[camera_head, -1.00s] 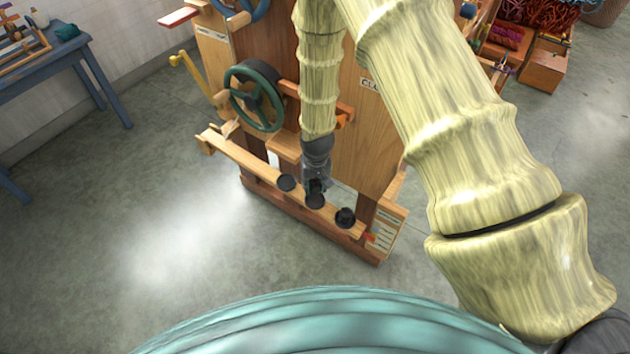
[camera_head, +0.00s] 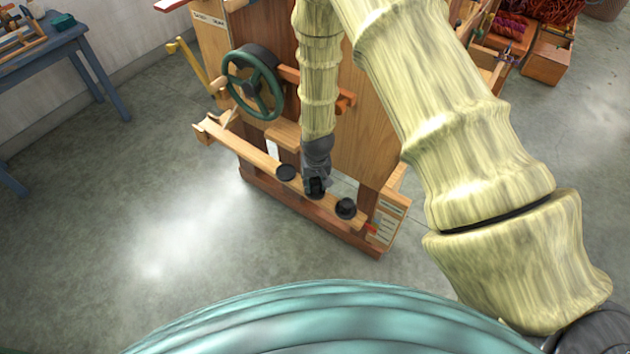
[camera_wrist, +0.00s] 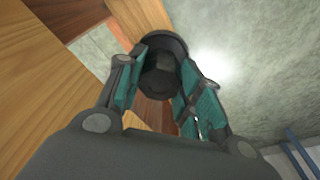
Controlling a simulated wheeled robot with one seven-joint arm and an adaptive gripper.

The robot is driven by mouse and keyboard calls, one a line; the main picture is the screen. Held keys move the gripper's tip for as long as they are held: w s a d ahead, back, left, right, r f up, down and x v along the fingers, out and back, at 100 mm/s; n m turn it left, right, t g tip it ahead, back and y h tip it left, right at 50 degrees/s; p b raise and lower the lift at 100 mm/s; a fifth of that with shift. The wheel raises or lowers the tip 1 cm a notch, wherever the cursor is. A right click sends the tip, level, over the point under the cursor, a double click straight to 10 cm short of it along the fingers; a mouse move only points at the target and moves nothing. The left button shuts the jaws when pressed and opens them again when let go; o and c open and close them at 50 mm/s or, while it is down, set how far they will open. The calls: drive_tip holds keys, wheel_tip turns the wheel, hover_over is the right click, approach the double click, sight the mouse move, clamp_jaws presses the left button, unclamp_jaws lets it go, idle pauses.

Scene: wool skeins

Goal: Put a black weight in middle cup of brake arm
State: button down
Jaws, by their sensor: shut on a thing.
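The wooden brake arm (camera_head: 255,157) runs along the front of the wooden machine and carries a row of black cups. The left cup (camera_head: 286,172) looks empty. A black piece with a raised top shows at the right cup (camera_head: 346,208). My gripper (camera_head: 316,188) is at the middle cup, mostly covering it. In the wrist view, the teal-padded fingers of my gripper (camera_wrist: 162,88) are shut on a small black weight (camera_wrist: 160,84), at the round dark cup (camera_wrist: 160,40). The weight is dark against the cup, so I cannot tell whether it touches the bottom.
A green handwheel (camera_head: 254,83) stands on the machine's left, with a yellow lever (camera_head: 189,60) beyond it. A label card (camera_head: 389,222) is near the brake arm's right end. A blue table (camera_head: 62,45) is at the far left. The floor in front is clear.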

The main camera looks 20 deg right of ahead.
sight(316, 186)
drive_tip(key=shift+f, duration=0.5)
drive_tip(key=c, duration=0.9)
unclamp_jaws()
drive_tip(key=shift+r, duration=0.1)
drive_tip(key=r, duration=0.4)
drive_tip(key=s+r, duration=0.1)
drive_tip(key=r, duration=0.6)
drive_tip(key=shift+s+a+r, duration=0.1)
drive_tip(key=shift+s+r, duration=0.25)
drive_tip(key=shift+s, duration=0.05)
